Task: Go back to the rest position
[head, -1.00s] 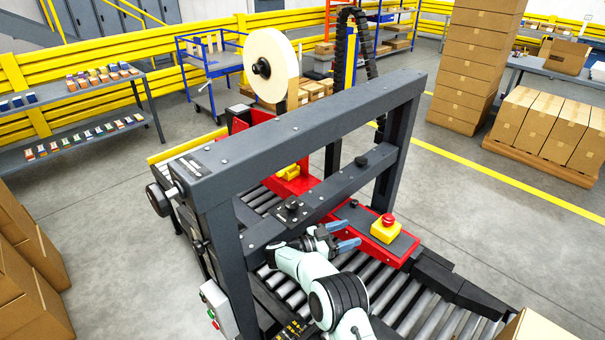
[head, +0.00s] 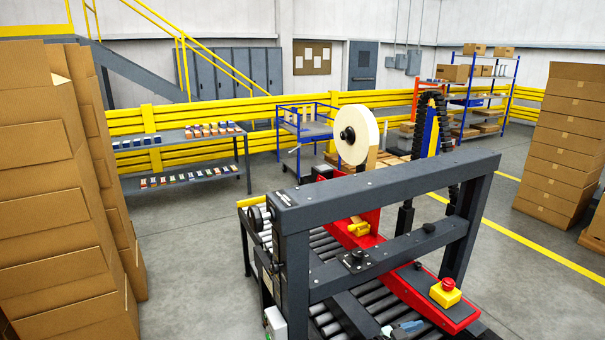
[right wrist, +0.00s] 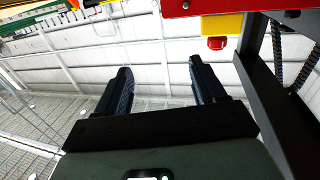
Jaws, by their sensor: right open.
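My right gripper (right wrist: 160,85) is open and empty in the right wrist view, its two dark fingers apart against the pale wall and ceiling. In the head view, a bit of my gripper (head: 405,328) with blue fingertips shows low at the bottom edge, over the rollers. My left gripper is not in view.
Tall stacks of cartons (head: 60,200) stand close at the left, and another carton stack (head: 565,140) is at the right. A grey shelf table (head: 190,178) and a blue cart (head: 305,130) stand behind. Grey floor (head: 190,260) is open left of the machine.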

